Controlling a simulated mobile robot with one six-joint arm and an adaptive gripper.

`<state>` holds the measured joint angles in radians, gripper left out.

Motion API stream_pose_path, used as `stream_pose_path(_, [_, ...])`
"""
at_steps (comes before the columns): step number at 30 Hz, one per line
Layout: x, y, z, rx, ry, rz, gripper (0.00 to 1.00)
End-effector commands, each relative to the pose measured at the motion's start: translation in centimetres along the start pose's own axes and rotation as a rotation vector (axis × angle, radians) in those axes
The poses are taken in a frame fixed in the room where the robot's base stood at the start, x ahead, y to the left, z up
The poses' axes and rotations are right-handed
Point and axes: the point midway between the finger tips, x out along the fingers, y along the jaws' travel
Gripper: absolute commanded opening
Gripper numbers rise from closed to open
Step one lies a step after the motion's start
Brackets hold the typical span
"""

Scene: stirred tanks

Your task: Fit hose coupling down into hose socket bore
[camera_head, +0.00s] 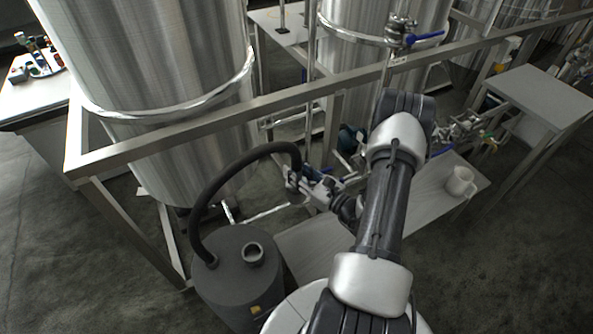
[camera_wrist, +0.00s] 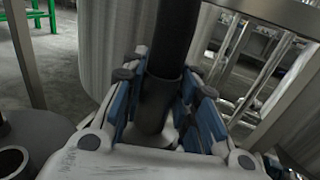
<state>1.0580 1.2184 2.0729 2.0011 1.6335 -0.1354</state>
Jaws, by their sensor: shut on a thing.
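My gripper (camera_head: 300,180) is shut on the hose coupling, a dark grey cylinder at the hose's end. The coupling (camera_wrist: 157,102) stands between the blue-padded fingers in the wrist view; in the head view the fingers mostly hide it. The black hose (camera_head: 232,163) arches from the drum lid up to my gripper. The hose socket (camera_head: 253,252) is a short, open, upright ring on the dark grey drum's lid; it also shows at the lower left of the wrist view (camera_wrist: 12,163). The coupling is apart from the socket, up and to its right in the head view.
A metal frame rail (camera_head: 240,107) runs behind my gripper, with large steel tanks (camera_head: 150,80) beyond. A low grey bench (camera_head: 425,205) below my arm carries a white mug (camera_head: 460,182). Valves and pipes (camera_head: 350,150) stand close behind the gripper.

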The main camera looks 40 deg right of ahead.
Motion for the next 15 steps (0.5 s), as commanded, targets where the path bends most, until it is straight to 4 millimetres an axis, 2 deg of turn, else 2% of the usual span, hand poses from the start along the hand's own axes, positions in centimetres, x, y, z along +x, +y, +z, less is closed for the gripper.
stream_pose_path(7, [0.01, -0.03, -0.59, -0.001, -0.002, 0.0, 0.0])
stream_pose_path(8, [0.01, -0.03, -0.5, -0.001, -0.003, 0.0, 0.29])
stream_pose_path(15, [0.01, -0.02, -0.49, -0.001, -0.001, 0.0, 0.45])
